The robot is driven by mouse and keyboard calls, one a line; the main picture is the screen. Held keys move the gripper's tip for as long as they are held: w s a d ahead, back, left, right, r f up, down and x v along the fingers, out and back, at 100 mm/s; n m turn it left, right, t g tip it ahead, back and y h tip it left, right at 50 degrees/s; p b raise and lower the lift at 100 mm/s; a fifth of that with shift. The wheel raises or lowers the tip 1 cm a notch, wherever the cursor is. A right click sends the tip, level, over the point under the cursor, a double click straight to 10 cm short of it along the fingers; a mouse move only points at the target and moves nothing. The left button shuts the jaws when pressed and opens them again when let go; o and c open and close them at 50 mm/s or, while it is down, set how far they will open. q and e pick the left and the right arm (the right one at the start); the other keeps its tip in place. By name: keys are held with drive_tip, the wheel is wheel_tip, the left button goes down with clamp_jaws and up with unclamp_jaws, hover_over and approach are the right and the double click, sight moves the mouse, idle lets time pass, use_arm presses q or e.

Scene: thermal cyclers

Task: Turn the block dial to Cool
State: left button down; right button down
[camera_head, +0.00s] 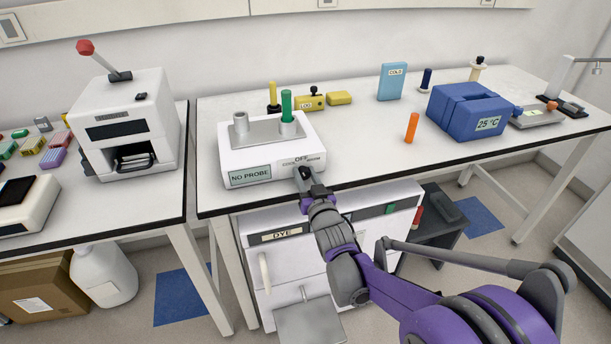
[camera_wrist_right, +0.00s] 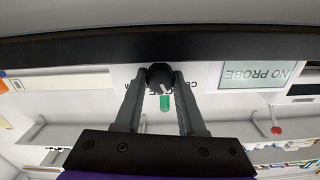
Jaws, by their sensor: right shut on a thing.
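The white block device (camera_head: 262,150) stands at the front edge of the middle bench, with a "NO PROBE" screen (camera_head: 250,176) and a front panel lettered OFF, with other words partly hidden. My right gripper (camera_head: 305,172) is at that panel. In the right wrist view my right gripper (camera_wrist_right: 160,88) has its two fingers on either side of the round black dial (camera_wrist_right: 159,75), shut on it. A pale pointer mark shows on the dial; the setting it points to cannot be read. The screen also shows in the wrist view (camera_wrist_right: 262,75). My left gripper is not in view.
A green tube (camera_head: 286,106) stands in the device's top. An orange tube (camera_head: 412,127) and a blue "25 °C" unit (camera_head: 466,110) stand to the right. A white press-like machine (camera_head: 126,125) stands on the left bench. Bench surface between the device and blue unit is mostly clear.

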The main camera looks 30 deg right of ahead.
drive_tip(key=shift+n, duration=2)
drive_tip(key=c, duration=0.5)
unclamp_jaws()
drive_tip(key=v, duration=1.1)
drive_tip(key=shift+a+p, duration=0.1)
drive_tip(key=shift+p, duration=0.2)
